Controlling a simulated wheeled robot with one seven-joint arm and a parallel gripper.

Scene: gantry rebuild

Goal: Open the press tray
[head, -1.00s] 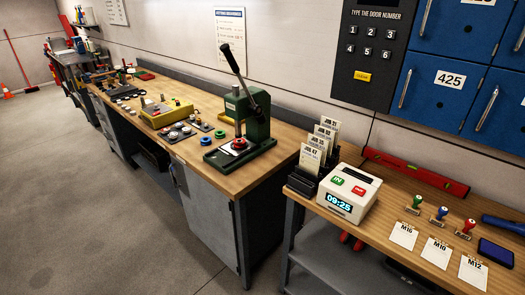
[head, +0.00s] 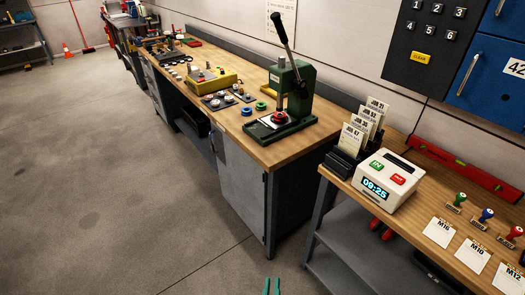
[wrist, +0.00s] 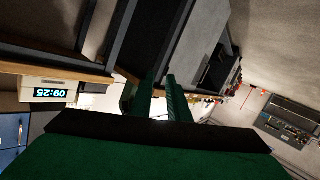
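The green press (head: 293,95) stands on the wooden workbench (head: 262,155), its black lever raised and tilted up to the left. Its flat tray (head: 264,131) lies at the base with a red round piece (head: 279,119) on it; I cannot tell whether the tray is slid in or out.
A time clock (head: 387,182) and card rack (head: 346,160) stand on the nearer bench at right, beside stamps and a red level (head: 460,167). A yellow box (head: 209,80) and coloured rings lie left of the press. The floor (head: 120,200) at left is clear.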

